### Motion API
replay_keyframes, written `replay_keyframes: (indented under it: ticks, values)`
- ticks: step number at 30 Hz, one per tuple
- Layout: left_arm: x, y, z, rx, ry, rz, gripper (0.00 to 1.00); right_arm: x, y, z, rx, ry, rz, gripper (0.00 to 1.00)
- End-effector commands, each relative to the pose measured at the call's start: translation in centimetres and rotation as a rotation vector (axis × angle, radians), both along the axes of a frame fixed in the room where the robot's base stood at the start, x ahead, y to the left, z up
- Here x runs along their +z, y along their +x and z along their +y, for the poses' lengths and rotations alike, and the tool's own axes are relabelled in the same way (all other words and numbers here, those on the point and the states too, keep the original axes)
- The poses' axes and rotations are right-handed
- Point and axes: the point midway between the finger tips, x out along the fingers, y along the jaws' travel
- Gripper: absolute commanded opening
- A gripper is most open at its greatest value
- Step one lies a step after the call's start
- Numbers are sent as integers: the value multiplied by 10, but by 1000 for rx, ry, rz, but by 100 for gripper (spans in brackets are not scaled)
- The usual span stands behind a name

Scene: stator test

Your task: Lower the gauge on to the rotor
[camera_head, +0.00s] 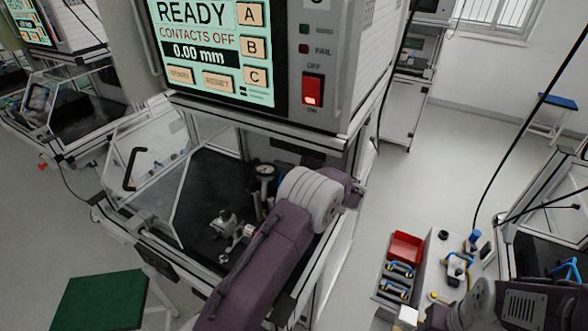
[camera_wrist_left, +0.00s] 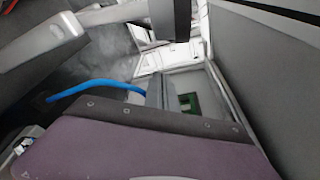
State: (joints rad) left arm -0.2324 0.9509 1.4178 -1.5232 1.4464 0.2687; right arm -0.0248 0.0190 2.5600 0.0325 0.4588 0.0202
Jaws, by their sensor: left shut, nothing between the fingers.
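The dial gauge (camera_head: 264,171) stands upright in the dark bay under the tester's screen, with a round dial on top. A small silver metal fixture (camera_head: 225,222) stands on the bay floor, to the left of and nearer than the gauge.
The tester screen (camera_head: 208,40) reads READY, CONTACTS OFF, 0.00 mm. A clear guard panel (camera_head: 150,165) stands at the bay's left. A red bin (camera_head: 405,247) and blue-handled parts are at right. A green-topped stool (camera_head: 100,298) is at lower left. A blue cable (camera_wrist_left: 95,88) crosses the wrist view.

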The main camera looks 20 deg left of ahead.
Motion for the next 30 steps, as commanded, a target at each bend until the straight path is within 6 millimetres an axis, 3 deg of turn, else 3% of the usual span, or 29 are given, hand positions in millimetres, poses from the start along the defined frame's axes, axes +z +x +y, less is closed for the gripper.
replay_keyframes:
  ticks: [7,20,30]
  values:
    - [16,-22,21,-1,1,1,0,13,0,0,0,0,0,51]
    - [17,-27,25,-1,-1,0,0,13,0,0,0,0,0,51]
    - [18,-30,25,0,-6,-76,0,-8,0,0,0,0,0,51]
